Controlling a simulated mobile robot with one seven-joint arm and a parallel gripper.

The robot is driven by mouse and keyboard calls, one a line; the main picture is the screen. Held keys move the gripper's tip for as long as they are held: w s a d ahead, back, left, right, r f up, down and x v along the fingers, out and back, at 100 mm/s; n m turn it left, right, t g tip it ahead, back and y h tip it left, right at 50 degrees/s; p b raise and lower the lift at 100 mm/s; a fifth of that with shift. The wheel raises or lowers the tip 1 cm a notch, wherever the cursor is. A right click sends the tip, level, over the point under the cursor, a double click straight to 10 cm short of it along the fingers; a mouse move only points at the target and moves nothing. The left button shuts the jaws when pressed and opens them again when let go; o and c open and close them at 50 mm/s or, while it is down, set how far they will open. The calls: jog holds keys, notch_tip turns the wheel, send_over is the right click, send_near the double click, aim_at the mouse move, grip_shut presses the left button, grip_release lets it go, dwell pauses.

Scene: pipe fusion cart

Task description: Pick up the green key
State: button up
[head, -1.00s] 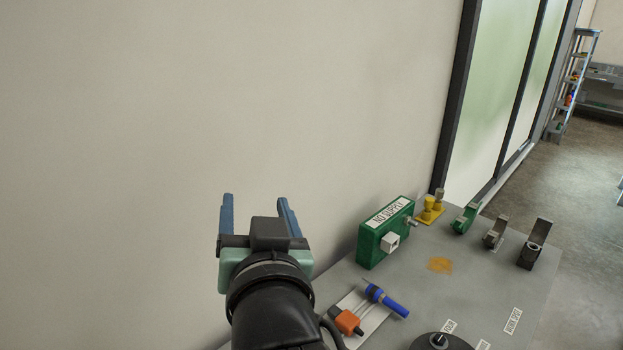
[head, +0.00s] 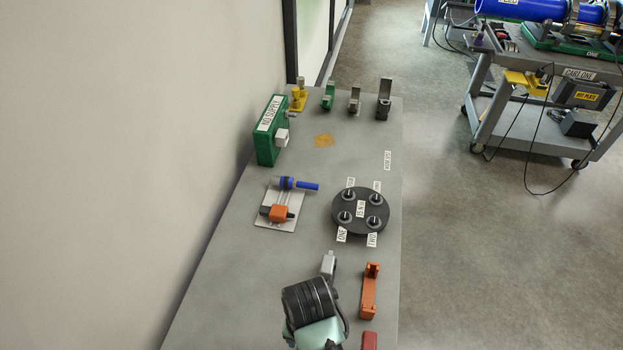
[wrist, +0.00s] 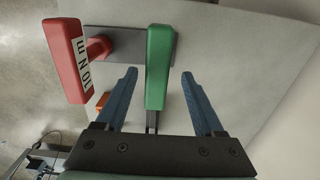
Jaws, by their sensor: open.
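The green key (wrist: 160,65) shows in the wrist view as a long green bar, with a thin dark part at its lower end. My gripper (wrist: 159,75) is open, with one blue finger on each side of the green bar and a gap visible on both sides. I cannot tell how deep the bar sits between the fingers. In the head view only the black wrist and the pale green gripper body show at the bottom edge; the fingers and the green key are out of sight there.
A red block with a white label (wrist: 70,60) stands left of the key, by a dark grey plate (wrist: 115,45). On the bench (head: 225,285) are an orange bracket (head: 369,290), a round black dial plate (head: 360,212) and a green supply box (head: 265,145).

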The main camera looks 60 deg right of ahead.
jog(key=shift+s+a+f+p, duration=0.15)
jog(key=shift+f+p, duration=0.2)
jog(key=shift+f, duration=1.1)
jog(key=shift+s+f+p, duration=0.1)
jog(key=shift+f+p, duration=0.25)
jog(key=shift+f, duration=1.05)
grip_shut()
